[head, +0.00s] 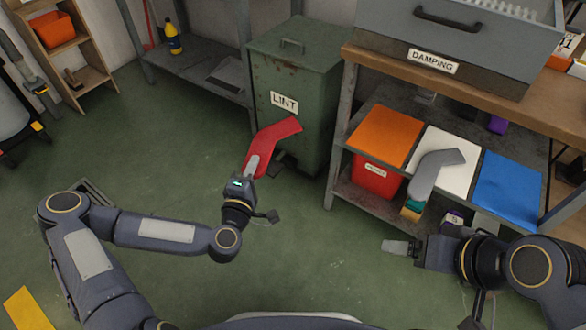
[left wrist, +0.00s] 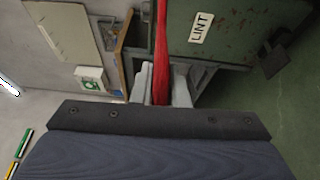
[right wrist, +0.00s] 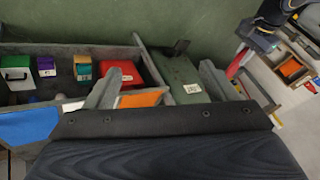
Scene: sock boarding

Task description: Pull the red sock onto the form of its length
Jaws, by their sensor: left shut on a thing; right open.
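The red sock (head: 275,135) is held up in front of the green bin, its foot pointing up and right. My left gripper (head: 252,167) is shut on its lower end. In the left wrist view the red sock (left wrist: 162,45) shows edge-on between the fingers. A grey foot-shaped piece (head: 434,172) stands out over the white mat (head: 462,150); I cannot tell whether it is a form or another sock. My right gripper (head: 400,247) is open and empty, below and left of the grey piece. Its spread fingers show in the right wrist view (right wrist: 160,88).
The green bin labelled LINT (head: 320,62) stands behind the sock. The shelf bench to the right bears an orange mat (head: 385,134) and a blue mat (head: 507,190), with a red box (head: 376,178) below. A grey unit labelled DAMPING (head: 470,45) sits above. The green floor before me is clear.

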